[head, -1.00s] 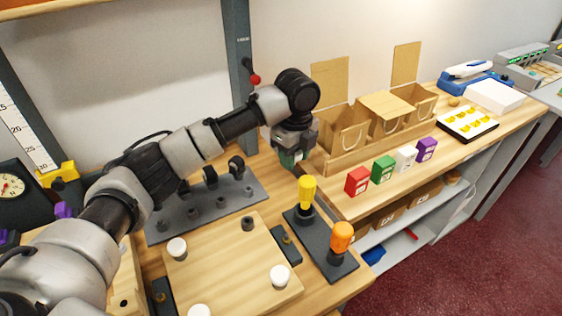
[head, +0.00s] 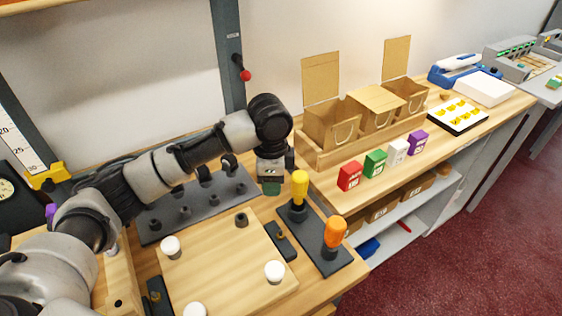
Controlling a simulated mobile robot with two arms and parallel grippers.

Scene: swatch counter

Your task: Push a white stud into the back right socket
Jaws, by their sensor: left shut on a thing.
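The wooden board (head: 215,270) lies on the bench at the lower middle. White studs stand at its back left (head: 170,245), front right (head: 275,270) and front left (head: 195,309). The back right socket (head: 241,219) shows as a dark ring with no white stud in it. My left gripper (head: 271,188) points down behind and to the right of this socket, above the bench. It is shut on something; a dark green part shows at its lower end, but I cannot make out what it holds. My right gripper is not in view.
A dark rack (head: 198,210) with several pegs and upright clips stands behind the board. A dark stand with a yellow-handled tool (head: 299,186) and an orange-handled tool (head: 335,232) is right of it, close to the gripper. Small coloured boxes (head: 350,176) stand farther right.

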